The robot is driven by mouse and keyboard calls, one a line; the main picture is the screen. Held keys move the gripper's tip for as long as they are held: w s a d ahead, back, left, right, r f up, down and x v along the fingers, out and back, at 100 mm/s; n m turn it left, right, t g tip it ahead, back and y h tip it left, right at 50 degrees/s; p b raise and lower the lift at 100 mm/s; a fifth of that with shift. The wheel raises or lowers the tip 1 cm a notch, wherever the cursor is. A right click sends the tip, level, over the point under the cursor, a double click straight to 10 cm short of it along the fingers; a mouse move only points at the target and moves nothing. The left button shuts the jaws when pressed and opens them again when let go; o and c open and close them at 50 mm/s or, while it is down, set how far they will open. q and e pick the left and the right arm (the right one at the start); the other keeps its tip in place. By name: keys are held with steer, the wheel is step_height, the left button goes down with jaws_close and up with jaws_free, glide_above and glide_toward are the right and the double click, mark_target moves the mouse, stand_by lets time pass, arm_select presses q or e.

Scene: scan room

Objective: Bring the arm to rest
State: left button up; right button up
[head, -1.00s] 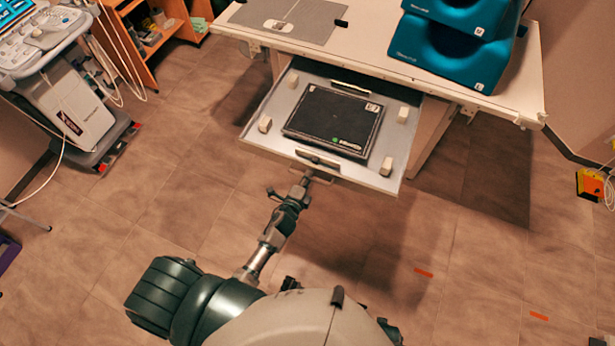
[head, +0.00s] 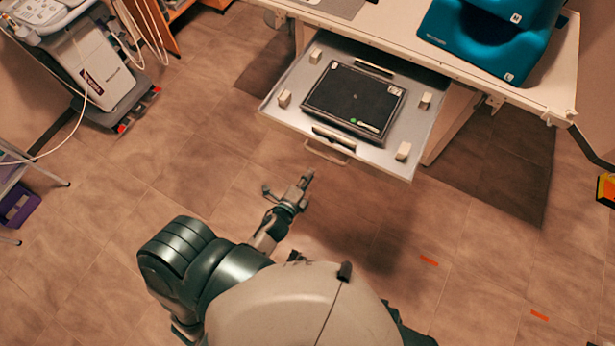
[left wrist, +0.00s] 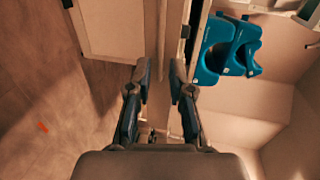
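My left gripper (head: 304,184) is in front of the pulled-out drawer tray, over the floor and apart from the tray's handle (head: 328,152). In the left wrist view its two fingers (left wrist: 160,72) stand apart with a gap between them and nothing held. The left arm is bent close to my body. My right gripper is not in view.
The grey tray (head: 283,117) sticks out from under the table (head: 455,58) and carries a black flat panel (head: 355,98) with small blocks around it. Teal foam supports (head: 480,45) stand on the table. A medical cart (head: 95,70) stands at left. Floor between is clear.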

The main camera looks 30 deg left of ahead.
arm_select(q)
steer(key=shift+s, duration=0.1)
stand_by(0.5)
steer(key=s+a+f+n+g+y, duration=0.1)
steer(key=s+f+n+g, duration=0.3)
steer(key=f, duration=0.6)
steer(key=s+a+f+n+g, duration=0.1)
steer(key=s+f+n+g, duration=0.3)
steer(key=f, duration=0.7)
steer(key=s+f+n+g, duration=0.6)
steer(key=s+f, duration=0.6)
steer(key=s, duration=0.4)
steer(key=shift+f+n+h, duration=0.2)
steer(key=shift+n+h, duration=0.1)
steer(key=shift+n, duration=0.8)
